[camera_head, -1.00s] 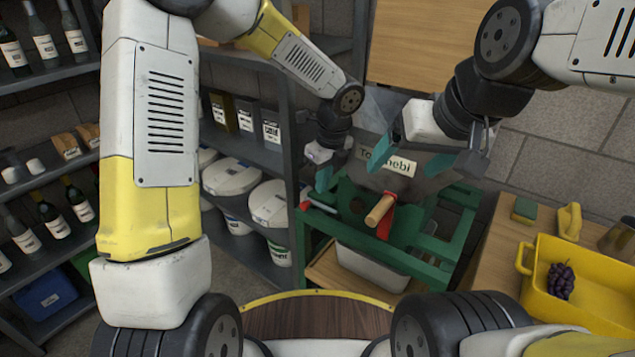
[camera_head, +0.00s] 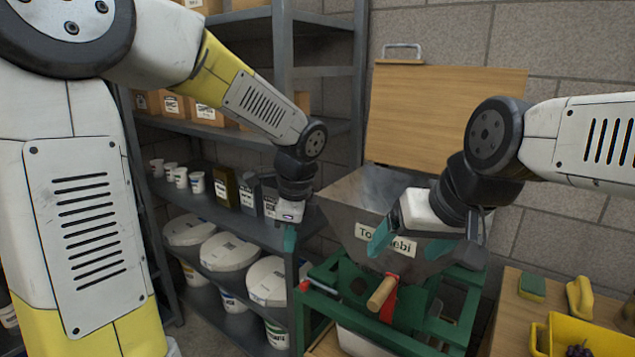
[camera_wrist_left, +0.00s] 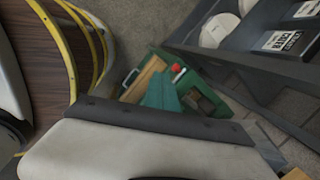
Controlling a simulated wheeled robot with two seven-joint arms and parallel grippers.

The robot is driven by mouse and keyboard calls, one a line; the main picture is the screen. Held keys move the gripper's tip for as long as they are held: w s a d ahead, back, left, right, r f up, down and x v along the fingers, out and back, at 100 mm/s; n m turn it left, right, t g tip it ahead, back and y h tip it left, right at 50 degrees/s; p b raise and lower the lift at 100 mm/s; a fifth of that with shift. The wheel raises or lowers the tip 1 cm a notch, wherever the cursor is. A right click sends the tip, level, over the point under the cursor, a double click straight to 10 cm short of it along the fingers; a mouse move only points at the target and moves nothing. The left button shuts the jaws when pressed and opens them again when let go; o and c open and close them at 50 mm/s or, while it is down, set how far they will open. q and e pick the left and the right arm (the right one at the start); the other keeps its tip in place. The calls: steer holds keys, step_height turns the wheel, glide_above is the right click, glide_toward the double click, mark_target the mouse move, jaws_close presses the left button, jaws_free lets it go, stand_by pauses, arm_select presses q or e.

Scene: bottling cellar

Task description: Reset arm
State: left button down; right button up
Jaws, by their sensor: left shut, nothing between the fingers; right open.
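My left gripper (camera_head: 290,240) has its teal fingers together and empty, to the left of the metal hopper in the head view. In the left wrist view the shut teal fingers (camera_wrist_left: 161,92) appear over the green frame, apparently above it. My right gripper (camera_head: 410,245) is open and empty, its teal fingers spread in front of the hopper. The right gripper partly hides the hopper's label.
The steel hopper (camera_head: 345,200) sits on a green frame (camera_head: 335,308) with a wooden-handled red crank (camera_head: 382,292). Shelves with white tubs (camera_head: 228,252) stand at left. A wooden board (camera_head: 440,115) rises behind. A yellow tray (camera_head: 575,335) and sponge (camera_head: 532,287) lie right.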

arm_select(q)
steer(key=s+a+r+n+t+h, duration=0.1)
steer(key=s+a+r+n+t, duration=0.1)
steer(key=s+a+r+n, duration=0.2)
steer(key=s+a+r+n+t+h, duration=0.2)
steer(key=s+a+r+n, duration=0.2)
steer(key=s+n, duration=0.6)
steer(key=shift+s+a+r+n, duration=0.2)
steer(key=shift+s+a+n, duration=0.2)
steer(key=shift+n, duration=2)
